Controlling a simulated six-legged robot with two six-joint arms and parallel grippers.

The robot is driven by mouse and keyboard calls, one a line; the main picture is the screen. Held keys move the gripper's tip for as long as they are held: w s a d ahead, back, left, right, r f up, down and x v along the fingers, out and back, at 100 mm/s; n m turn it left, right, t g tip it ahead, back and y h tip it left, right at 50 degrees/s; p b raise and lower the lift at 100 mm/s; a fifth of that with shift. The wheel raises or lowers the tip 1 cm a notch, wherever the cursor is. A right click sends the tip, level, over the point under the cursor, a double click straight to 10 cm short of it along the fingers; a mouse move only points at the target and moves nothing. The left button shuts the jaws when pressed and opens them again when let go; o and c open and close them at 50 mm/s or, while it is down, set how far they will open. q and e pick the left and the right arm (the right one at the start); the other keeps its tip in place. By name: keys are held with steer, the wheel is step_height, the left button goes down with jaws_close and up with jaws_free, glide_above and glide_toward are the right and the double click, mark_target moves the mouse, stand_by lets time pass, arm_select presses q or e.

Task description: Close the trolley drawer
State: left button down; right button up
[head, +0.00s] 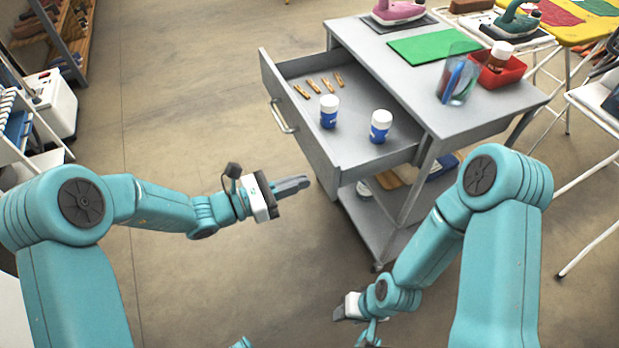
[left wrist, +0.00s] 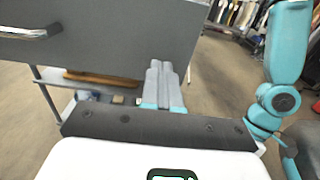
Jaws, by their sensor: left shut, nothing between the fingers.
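The grey trolley (head: 440,118) stands right of centre in the head view. Its drawer (head: 350,160) is pulled out toward the left, with a metal handle (head: 283,116) on its front. The drawer holds two white-and-blue jars (head: 329,111) and several clothes pegs (head: 314,86). My left gripper (head: 303,184) is shut and empty, just left of the drawer's near front corner and lower in the picture. In the left wrist view the drawer front (left wrist: 120,40) and handle (left wrist: 30,32) show beyond the shut fingers (left wrist: 160,82). My right gripper (head: 340,314) hangs low, its fingers too small to read.
On the trolley top are a green cloth (head: 432,46), a glass with pens (head: 457,80), a red tray (head: 498,72) and a pink iron (head: 398,10). A lower shelf (head: 375,225) holds items. White folding chairs stand at right. The floor left of the drawer is clear.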

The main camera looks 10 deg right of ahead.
mark_target(323, 174)
arm_select(q)
steer(key=shift+x, duration=1.7)
arm_select(e)
steer(key=shift+s+f, duration=0.2)
steer(key=shift+f, duration=0.05)
arm_select(q)
steer(key=shift+d, duration=0.1)
